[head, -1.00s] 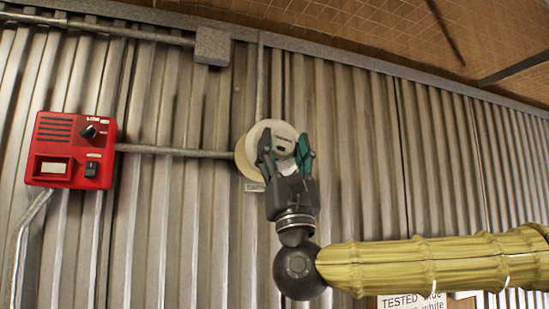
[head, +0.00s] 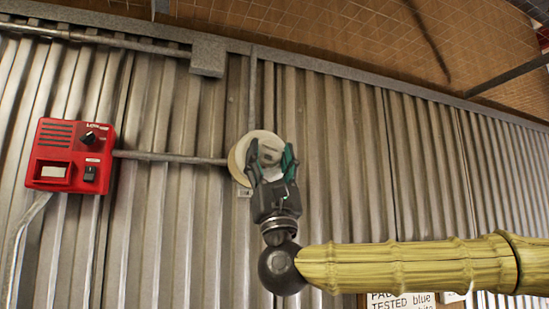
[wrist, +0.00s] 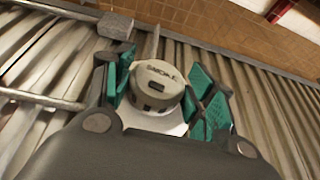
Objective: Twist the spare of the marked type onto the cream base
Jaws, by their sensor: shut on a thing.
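The cream base (head: 236,163) is a round disc on the corrugated metal wall, near the middle of the head view. My gripper (head: 271,160) is shut on a pale round detector (head: 270,150), with one green-padded finger on each side. The detector overlaps the right part of the base in the head view. I cannot tell whether the two touch. In the wrist view the detector (wrist: 157,84) sits between the fingers, and its face reads "SMOKE".
A red control box (head: 70,155) with a knob is on the wall at left. A conduit (head: 170,157) runs from it to the base. A grey junction box (head: 208,56) is above. A printed sign (head: 400,301) is at the bottom, below my arm.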

